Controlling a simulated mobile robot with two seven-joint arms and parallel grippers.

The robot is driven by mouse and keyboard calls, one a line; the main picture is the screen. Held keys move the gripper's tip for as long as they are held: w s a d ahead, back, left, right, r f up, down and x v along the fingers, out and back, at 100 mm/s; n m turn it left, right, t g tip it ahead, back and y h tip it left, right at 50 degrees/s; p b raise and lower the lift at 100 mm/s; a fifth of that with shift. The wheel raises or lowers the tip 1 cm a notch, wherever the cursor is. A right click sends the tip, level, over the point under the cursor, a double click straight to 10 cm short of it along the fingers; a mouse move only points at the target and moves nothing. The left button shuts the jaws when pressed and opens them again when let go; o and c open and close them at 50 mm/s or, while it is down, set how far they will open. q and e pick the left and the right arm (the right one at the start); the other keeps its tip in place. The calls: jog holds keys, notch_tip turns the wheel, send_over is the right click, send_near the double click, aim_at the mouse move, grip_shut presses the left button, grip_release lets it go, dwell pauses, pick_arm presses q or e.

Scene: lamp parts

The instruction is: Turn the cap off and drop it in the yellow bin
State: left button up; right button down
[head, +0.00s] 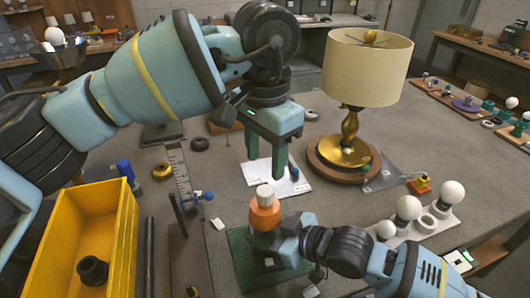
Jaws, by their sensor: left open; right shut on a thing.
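An upright part with an orange collar (265,213) and a pale knob-like top (265,194) stands over a green mat (243,258) at the front middle. I cannot tell exactly which piece is the cap. My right gripper (266,238) is shut on the lower body of this part, below the orange collar; its fingers are partly hidden. My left gripper (266,172) is open and empty, fingers pointing down, behind the part in the picture and apart from its top. The yellow bin (108,205) is at the lower left, with a dark ringed piece (92,270) inside.
A lamp with a cream shade (366,68) stands on a round wooden base behind right. White bulbs (408,207) stand in a holder at the right front.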

aim_at(265, 190)
pick_arm(q)
jog(key=shift+f, duration=4)
jog(key=shift+c, duration=0.5)
